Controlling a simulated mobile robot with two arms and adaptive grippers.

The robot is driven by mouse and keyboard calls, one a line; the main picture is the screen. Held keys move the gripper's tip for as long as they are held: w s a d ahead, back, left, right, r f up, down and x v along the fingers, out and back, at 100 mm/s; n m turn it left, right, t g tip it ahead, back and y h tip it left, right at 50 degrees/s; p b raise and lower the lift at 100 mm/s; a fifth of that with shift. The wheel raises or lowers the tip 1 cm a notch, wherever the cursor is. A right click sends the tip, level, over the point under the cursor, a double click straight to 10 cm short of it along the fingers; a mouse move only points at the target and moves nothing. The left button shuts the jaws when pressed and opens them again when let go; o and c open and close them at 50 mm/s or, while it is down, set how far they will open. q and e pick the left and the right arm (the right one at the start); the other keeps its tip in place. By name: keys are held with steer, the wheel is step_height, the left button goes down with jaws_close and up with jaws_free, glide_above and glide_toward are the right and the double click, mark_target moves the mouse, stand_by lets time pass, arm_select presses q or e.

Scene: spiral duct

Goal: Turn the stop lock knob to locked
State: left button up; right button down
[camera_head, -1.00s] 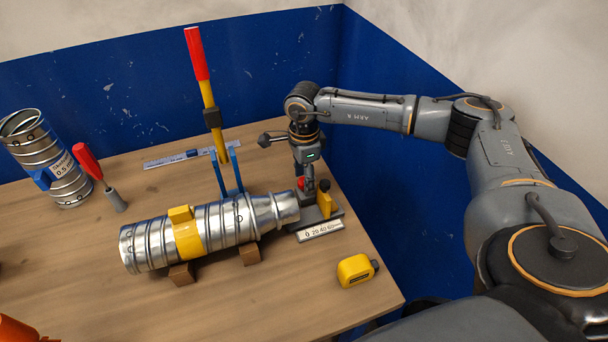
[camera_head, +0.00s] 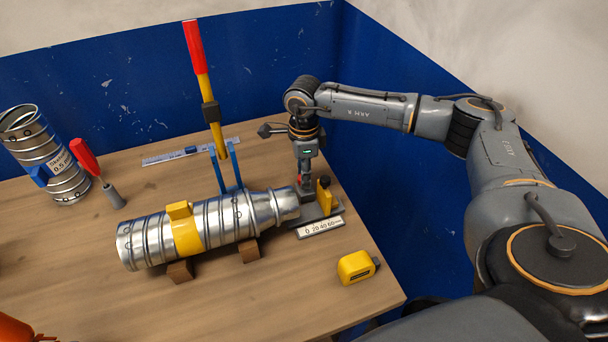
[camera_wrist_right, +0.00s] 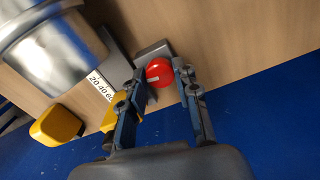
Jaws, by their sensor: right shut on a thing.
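The stop lock knob appears to be the red round knob (camera_wrist_right: 159,73) on the small grey fixture at the duct's right end. My right gripper (camera_head: 305,186) points down over this fixture. In the right wrist view the fingers of my right gripper (camera_wrist_right: 160,68) stand on either side of the red knob and are shut on it. In the head view the gripper mostly hides the knob. My left gripper is not in view.
A silver spiral duct (camera_head: 222,222) with a yellow band rests on wooden blocks left of the fixture. A red-handled lever (camera_head: 203,75) stands behind it. A yellow tape measure (camera_head: 356,267) lies near the table's right edge. Another duct piece (camera_head: 50,155) stands far left.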

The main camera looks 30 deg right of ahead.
steer(key=m+b, duration=0.2)
steer(key=m, duration=0.1)
steer(key=shift+f+m, duration=0.15)
steer(key=shift+m, duration=0.15)
steer(key=m+b, duration=0.1)
steer(key=m, duration=0.2)
steer(key=shift+m, duration=0.3)
steer(key=m+b, duration=0.1)
steer(key=m, duration=0.2)
steer(key=shift+m+b, duration=0.3)
steer(key=shift+r+m+b, duration=0.2)
steer(key=shift+m+b, duration=0.15)
steer(key=shift+m, duration=1.15)
steer(key=c, duration=1)
jaws_free()
